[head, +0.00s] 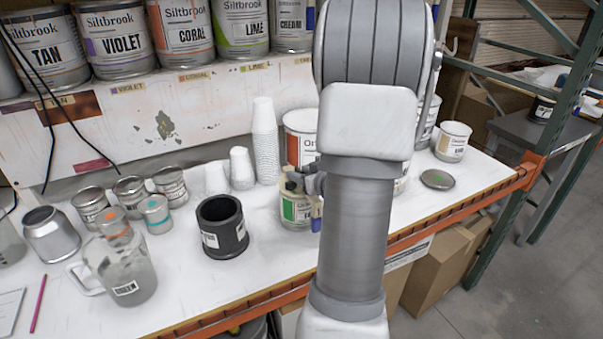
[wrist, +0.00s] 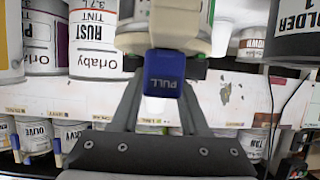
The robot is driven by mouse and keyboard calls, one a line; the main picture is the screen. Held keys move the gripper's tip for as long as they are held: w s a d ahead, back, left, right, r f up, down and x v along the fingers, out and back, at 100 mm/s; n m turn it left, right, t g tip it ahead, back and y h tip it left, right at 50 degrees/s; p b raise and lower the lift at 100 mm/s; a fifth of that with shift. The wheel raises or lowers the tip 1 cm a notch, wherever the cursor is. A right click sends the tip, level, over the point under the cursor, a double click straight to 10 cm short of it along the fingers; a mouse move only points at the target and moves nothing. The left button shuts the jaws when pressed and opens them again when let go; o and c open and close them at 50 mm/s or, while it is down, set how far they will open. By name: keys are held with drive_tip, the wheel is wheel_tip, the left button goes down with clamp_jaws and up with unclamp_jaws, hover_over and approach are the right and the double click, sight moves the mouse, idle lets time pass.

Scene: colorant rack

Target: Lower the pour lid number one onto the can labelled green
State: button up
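The can labelled green (head: 296,212) stands on the white bench, partly behind my arm. The pour lid (wrist: 130,42), cream with a blue PULL tab (wrist: 165,75), is over the can's mouth. In the head view the lid (head: 290,184) looks level and at the rim; I cannot tell whether it is seated. The lid's number is not visible. The upside-down wrist view shows part of the can (wrist: 195,15).
A black holder (head: 212,242), open on top and empty-looking, stands left of the green can; its label reads HOLDER 1 in the wrist view (wrist: 297,22). Stacked white cups (head: 265,140) and a large Orlaby can (head: 299,125) stand behind. A grey lid (head: 437,180) lies at right. A jug (head: 125,268) stands front left.

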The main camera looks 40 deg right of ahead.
drive_tip(key=v, duration=1.7)
drive_tip(key=shift+s+b, duration=0.2)
drive_tip(key=shift+b, duration=0.1)
drive_tip(key=shift+w+r, duration=0.1)
drive_tip(key=shift+r, duration=0.05)
